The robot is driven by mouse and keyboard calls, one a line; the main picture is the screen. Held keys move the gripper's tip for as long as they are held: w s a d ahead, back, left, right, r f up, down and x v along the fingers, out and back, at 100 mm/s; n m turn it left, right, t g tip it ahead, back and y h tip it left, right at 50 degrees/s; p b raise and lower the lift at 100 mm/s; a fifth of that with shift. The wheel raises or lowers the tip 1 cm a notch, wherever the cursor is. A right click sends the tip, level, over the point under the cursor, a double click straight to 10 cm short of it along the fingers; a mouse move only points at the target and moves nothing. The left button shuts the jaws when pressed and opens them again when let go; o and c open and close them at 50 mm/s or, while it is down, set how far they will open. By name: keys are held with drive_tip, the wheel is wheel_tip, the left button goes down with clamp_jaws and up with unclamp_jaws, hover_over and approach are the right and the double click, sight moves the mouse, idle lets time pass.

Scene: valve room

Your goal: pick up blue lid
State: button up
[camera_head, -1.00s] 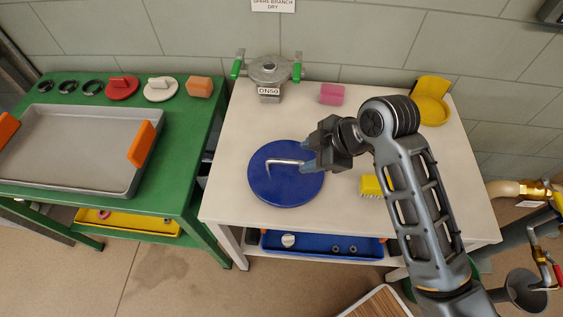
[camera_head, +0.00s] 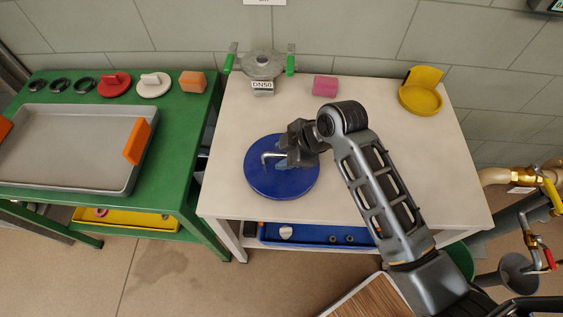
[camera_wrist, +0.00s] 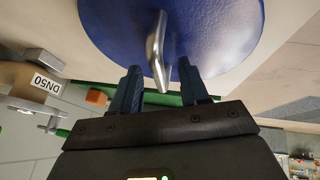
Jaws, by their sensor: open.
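The blue lid (camera_head: 281,184) is a round disc lying on the white table (camera_head: 400,170), with a bent silver bar handle (camera_head: 268,156) on top. My gripper (camera_head: 284,160) is over the lid's upper part, at the handle, and hides part of it. In the wrist view, the lid (camera_wrist: 215,30) fills the top, and its handle (camera_wrist: 156,50) reaches down between the two open fingertips (camera_wrist: 160,75). A gap shows on each side of the handle, wider to the left finger than I can judge for contact.
A grey DN50 valve body (camera_head: 263,68) with green handles, a pink block (camera_head: 325,85) and a yellow pan (camera_head: 420,98) stand farther back. A green bench (camera_head: 190,150) with a grey tray (camera_head: 70,150) is at left. A blue tray (camera_head: 315,234) sits on the lower shelf.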

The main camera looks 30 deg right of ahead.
clamp_jaws()
idle(1.3)
